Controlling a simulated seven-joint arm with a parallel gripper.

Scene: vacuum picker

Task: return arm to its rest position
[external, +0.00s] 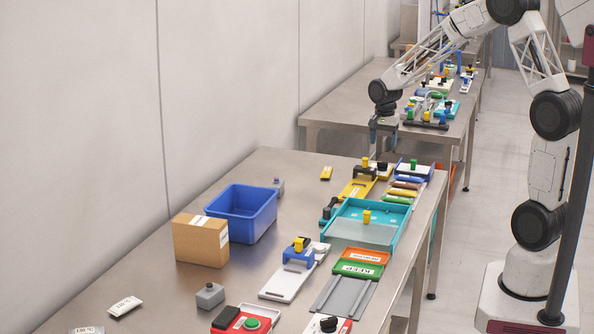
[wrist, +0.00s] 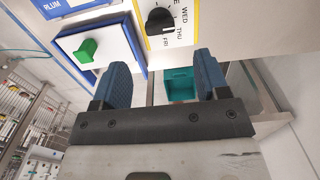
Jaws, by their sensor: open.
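My gripper (external: 384,140) hangs from the arm above the far end of the near metal table. In the wrist view my gripper (wrist: 165,85) shows two blue padded fingers spread apart, with nothing between them. The arm reaches across from its white base at the right side of the external view. Beyond the fingers in the wrist view are a panel with a green knob (wrist: 86,50) and a yellow-edged panel with a black dial (wrist: 158,21) marked with weekday names.
The near table (external: 150,262) carries a blue bin (external: 240,222), a cardboard box (external: 200,241), a teal tray (external: 396,233), a yellow fixture (external: 357,187) and several small devices. A second table (external: 330,108) with more items stands behind. The table's left rear surface is mostly clear.

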